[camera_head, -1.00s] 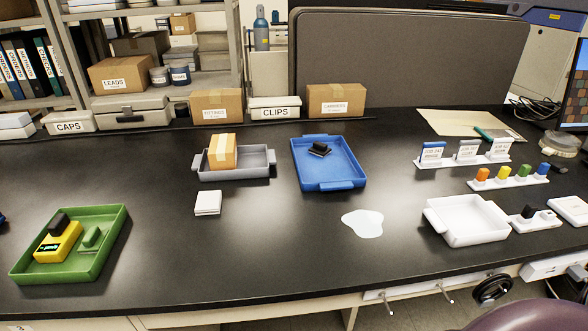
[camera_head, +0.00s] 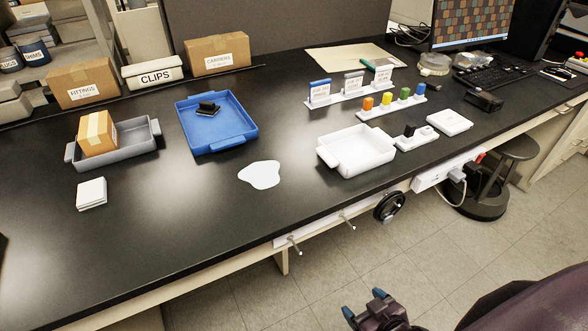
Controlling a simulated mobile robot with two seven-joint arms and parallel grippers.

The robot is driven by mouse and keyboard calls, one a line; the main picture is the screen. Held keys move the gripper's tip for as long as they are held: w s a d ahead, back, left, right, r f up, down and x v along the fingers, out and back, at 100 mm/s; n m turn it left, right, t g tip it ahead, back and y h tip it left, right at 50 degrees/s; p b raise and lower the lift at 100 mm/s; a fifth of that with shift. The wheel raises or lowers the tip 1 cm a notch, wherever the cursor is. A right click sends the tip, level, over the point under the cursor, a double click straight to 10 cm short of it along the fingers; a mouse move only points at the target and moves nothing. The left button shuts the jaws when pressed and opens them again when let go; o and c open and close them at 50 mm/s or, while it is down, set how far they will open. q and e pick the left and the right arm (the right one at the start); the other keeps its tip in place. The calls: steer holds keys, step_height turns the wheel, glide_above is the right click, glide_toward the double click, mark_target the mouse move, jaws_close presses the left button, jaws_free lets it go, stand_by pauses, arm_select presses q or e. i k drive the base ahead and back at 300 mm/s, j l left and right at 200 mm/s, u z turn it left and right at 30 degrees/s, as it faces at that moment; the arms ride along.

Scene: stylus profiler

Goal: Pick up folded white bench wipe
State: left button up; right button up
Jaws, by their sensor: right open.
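The folded white bench wipe (camera_head: 91,193) lies flat on the black bench at the left, in front of the grey tray. My right gripper (camera_head: 364,306) shows at the bottom of the view, low in front of the bench and over the floor. Its blue-tipped fingers are apart with nothing between them. It is far to the right of the wipe and touches nothing. My left gripper is out of view.
A grey tray (camera_head: 140,145) with a box, a blue tray (camera_head: 218,143) with a small black item, and a white tray (camera_head: 356,152) stand on the bench. A pale puddle (camera_head: 262,175) lies mid-bench. Hooks and a black handwheel (camera_head: 389,207) are on the front edge.

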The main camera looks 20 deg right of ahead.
mark_target(93, 194)
steer(key=k+j+z, duration=0.1)
steer(key=j+z, duration=0.35)
steer(key=k+j+z, duration=0.2)
steer(key=j+z, duration=0.15)
steer(key=z, duration=0.15)
